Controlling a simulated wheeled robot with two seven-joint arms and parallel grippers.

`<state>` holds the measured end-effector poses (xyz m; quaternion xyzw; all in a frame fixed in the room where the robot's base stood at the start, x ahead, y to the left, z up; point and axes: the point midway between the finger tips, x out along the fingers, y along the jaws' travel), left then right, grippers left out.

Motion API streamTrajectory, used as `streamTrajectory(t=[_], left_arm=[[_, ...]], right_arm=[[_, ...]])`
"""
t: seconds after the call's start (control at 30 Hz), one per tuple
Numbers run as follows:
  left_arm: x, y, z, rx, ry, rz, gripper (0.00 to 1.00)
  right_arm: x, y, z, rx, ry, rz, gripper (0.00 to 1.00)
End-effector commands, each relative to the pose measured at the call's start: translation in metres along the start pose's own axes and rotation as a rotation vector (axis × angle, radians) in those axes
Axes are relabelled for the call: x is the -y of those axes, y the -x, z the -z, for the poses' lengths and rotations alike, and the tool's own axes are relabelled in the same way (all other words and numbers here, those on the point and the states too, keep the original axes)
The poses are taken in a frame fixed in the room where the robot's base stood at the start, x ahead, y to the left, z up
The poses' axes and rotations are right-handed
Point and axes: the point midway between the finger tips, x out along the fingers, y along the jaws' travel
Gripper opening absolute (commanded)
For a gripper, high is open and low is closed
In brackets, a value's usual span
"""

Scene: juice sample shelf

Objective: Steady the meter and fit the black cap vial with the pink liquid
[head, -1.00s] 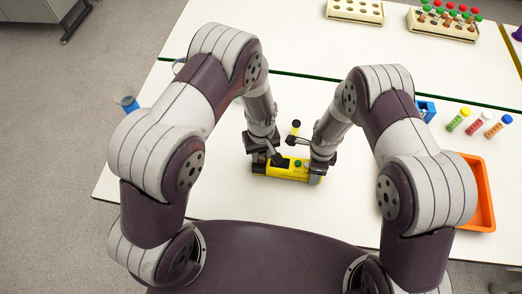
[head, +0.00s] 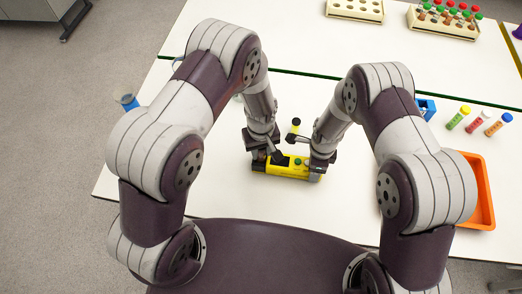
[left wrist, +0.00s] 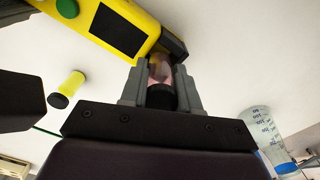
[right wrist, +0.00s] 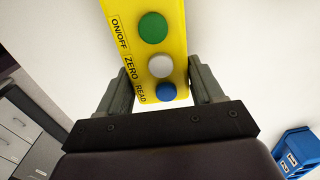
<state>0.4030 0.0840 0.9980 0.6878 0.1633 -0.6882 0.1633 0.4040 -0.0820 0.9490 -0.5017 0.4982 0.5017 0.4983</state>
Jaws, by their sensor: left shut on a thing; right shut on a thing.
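The yellow meter (head: 287,170) lies on the white table in front of me. The left wrist view shows its dark screen and black end (left wrist: 172,46); the right wrist view shows its green, white and blue buttons (right wrist: 160,66). My left gripper (left wrist: 158,76) is shut on the black cap vial with pink liquid (left wrist: 160,66), its black cap toward the gripper. The vial's far end is at the meter's black end; I cannot tell whether it is inside. My right gripper (right wrist: 160,88) is shut across the meter's button end.
A yellow vial with a dark cap (head: 295,128) stands just behind the meter. An orange tray (head: 483,190), several capped vials (head: 476,121) and a blue holder (head: 426,108) are at the right. Racks (head: 445,22) stand far back.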

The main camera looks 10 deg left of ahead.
Motion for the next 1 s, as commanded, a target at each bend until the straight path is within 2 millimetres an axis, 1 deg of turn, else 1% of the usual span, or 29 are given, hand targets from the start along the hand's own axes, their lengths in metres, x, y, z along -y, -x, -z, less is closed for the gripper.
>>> streamTrajectory(t=[0.1,0.2,0.23,0.27,0.3,0.57,0.67,0.77,0.9,1.0], left_arm=[[0.000,0.004,0.000,-0.001,0.000,-0.001,0.01],[0.000,0.004,0.000,-0.001,0.000,-0.001,0.01],[0.000,0.004,0.000,-0.001,0.000,-0.001,0.37],[0.000,0.004,0.000,-0.001,0.000,-0.001,0.47],[0.000,0.004,0.000,-0.001,0.000,-0.001,0.60],[0.000,0.004,0.000,-0.001,0.000,-0.001,0.61],[-0.001,0.011,0.001,-0.003,0.000,-0.003,0.61],[-0.001,0.032,0.001,-0.004,0.000,-0.004,0.61],[-0.001,0.070,0.001,-0.004,0.000,-0.004,0.61],[-0.001,0.094,0.001,-0.003,0.000,-0.003,0.61]], right_arm=[[0.000,0.000,0.000,0.000,0.000,0.000,0.21],[0.000,0.000,0.000,0.000,0.000,0.000,0.21],[0.000,0.000,0.000,0.000,0.001,0.000,0.21],[0.000,0.000,0.000,0.000,0.001,0.000,0.21],[0.000,0.000,0.000,0.000,0.001,0.000,0.21],[0.000,0.000,0.000,0.000,0.001,0.000,0.21],[0.000,0.000,0.000,0.000,0.001,0.000,0.21],[0.000,0.000,0.000,0.000,0.000,0.000,0.21],[0.000,0.000,0.000,0.000,0.000,0.000,0.21],[0.000,0.000,0.000,0.000,0.000,0.000,0.21]])
